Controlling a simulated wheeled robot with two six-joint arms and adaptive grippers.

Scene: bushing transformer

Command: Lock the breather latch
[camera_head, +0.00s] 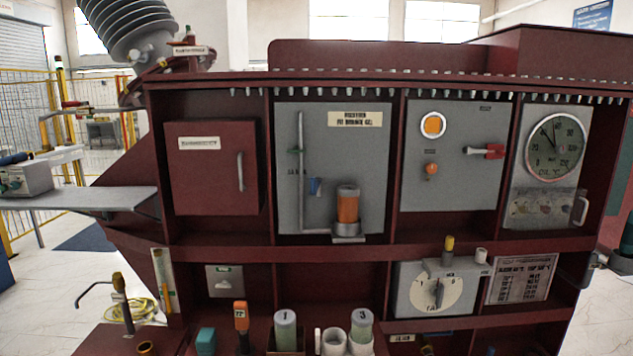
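The breather (347,205) is a clear cylinder of orange granules with a grey cap, upright on a grey base (348,231). It stands at the lower right of a grey panel (338,150) with a cream label. A thin vertical pipe with a small green part (296,150) runs left of it. A small blue lever (315,187) sits between the pipe and the cylinder. I cannot tell which part is the latch, or whether it is locked. Neither of my grippers shows in this view.
A closed maroon door (212,168) is to the left. A panel with a red handle (488,151) and a round gauge (555,147) are to the right. Jars (286,330), a white cup (333,341) and an orange-topped tool (241,318) crowd the ledge below.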

